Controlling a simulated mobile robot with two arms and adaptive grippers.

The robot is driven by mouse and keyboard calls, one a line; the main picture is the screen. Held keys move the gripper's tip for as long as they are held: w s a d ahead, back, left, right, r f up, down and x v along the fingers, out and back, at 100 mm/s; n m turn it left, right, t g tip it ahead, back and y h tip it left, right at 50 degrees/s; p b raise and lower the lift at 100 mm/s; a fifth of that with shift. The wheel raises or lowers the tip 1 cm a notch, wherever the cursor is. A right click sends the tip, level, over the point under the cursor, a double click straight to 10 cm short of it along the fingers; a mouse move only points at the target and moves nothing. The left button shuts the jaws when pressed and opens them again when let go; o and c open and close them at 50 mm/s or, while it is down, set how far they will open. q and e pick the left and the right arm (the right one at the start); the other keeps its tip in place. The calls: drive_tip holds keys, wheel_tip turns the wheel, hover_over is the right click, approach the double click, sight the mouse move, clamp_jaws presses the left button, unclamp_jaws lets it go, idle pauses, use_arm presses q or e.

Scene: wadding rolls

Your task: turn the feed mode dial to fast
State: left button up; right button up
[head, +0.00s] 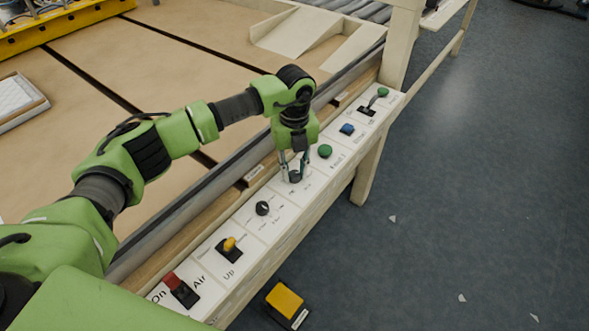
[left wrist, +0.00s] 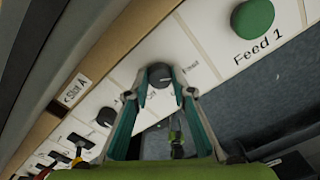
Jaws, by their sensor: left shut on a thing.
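The feed mode dial (head: 295,178) is a small dark round knob on a white panel of the control strip. It also shows in the left wrist view (left wrist: 160,74), with small lettering around it, one word to its right reading like "Fast". My left gripper (head: 298,170) points down over this panel from above. Its two fingertips are on either side of the knob and shut on it. Which mark the dial points to cannot be told, as the fingers and the viewing angle hide its pointer. My right gripper is not in view.
A second black dial (head: 262,208), a yellow switch (head: 230,243) and a red switch (head: 173,281) line the strip nearer me. A green button (head: 325,151), a blue button (head: 347,129) and a green-knobbed lever (head: 382,92) lie farther along. A yellow pedal (head: 285,300) is on the floor.

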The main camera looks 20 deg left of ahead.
sight(295, 174)
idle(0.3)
use_arm(q)
drive_tip(key=o, duration=1.1)
wheel_tip(295, 174, up, 12)
